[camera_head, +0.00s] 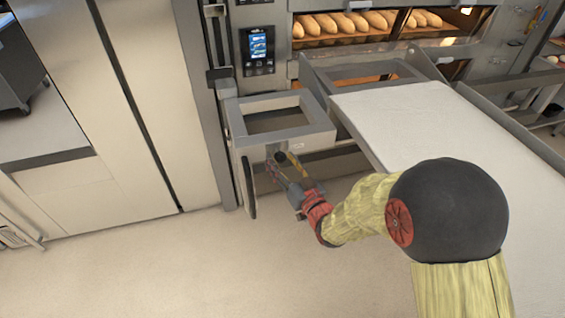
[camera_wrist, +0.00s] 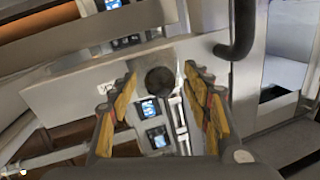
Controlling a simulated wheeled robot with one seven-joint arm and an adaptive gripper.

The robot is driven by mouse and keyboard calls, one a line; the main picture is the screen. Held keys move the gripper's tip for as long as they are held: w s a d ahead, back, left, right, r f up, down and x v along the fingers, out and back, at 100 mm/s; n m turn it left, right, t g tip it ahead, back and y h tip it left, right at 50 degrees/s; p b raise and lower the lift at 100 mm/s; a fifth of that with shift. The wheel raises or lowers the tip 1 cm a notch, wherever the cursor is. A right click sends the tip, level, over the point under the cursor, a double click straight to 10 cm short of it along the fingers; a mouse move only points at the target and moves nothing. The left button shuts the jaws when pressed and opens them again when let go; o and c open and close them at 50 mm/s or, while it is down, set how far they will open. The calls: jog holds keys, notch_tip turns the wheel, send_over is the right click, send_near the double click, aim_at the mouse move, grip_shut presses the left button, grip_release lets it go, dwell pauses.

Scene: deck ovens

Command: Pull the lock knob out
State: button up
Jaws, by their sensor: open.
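The lock knob (camera_wrist: 160,81) is a dark round knob on a grey block in the wrist view, on the front of a metal frame. It shows small in the head view (camera_head: 281,157), just below the frame's front edge. My gripper (camera_head: 283,163) is open in front of it. In the wrist view the yellow-padded fingers of my gripper (camera_wrist: 160,88) stand left and right of the knob, with visible gaps on both sides in the picture. I cannot tell how far the fingertips reach along the knob's depth.
A black handle bar (camera_head: 249,188) is on the frame's left side; it also curves beside my right finger in the wrist view (camera_wrist: 243,28). The rectangular grey frame (camera_head: 322,134) adjoins a white loading surface (camera_head: 420,120). Ovens with bread (camera_head: 345,22) stand behind. Floor (camera_head: 150,265) in front is clear.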

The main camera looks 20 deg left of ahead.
jog(key=shift+s, duration=0.1)
grip_shut()
dwell(0.7)
